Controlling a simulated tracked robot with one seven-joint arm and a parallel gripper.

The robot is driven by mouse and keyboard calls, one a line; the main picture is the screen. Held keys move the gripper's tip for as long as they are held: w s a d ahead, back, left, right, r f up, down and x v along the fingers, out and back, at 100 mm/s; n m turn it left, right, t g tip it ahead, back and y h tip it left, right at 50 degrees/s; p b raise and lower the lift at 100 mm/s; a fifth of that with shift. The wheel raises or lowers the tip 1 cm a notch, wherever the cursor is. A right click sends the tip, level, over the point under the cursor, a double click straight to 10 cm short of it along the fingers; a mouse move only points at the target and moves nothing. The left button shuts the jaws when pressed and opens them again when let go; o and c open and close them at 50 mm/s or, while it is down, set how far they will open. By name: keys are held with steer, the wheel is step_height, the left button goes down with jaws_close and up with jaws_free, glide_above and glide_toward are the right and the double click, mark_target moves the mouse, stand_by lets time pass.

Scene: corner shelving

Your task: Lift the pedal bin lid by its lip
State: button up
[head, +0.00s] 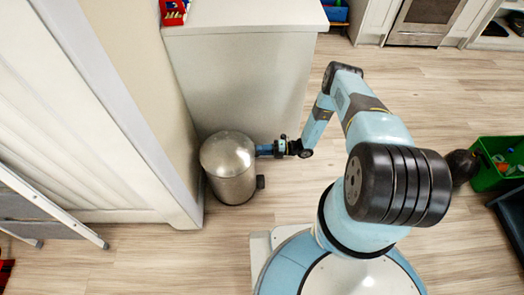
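A steel pedal bin (232,186) stands on the floor in the head view, left of centre, in the corner between the wall and a pale cabinet. Its domed lid (227,152) looks down on the body. Its dark pedal (260,182) sticks out low on the right side. My gripper (259,150) reaches in from the right, level with the lid's right edge, and its tip is at or very close to the lip. The fingers are too small to tell whether they are open or shut, or whether they touch the lip.
The pale cabinet (245,85) stands just behind the bin and my gripper. The wall and a white door (80,130) are close on the left. A folded step ladder (45,210) leans at the far left. A green crate (490,165) is at the right. The wooden floor between is clear.

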steer(key=shift+c, duration=0.5)
jaws_close()
stand_by(0.8)
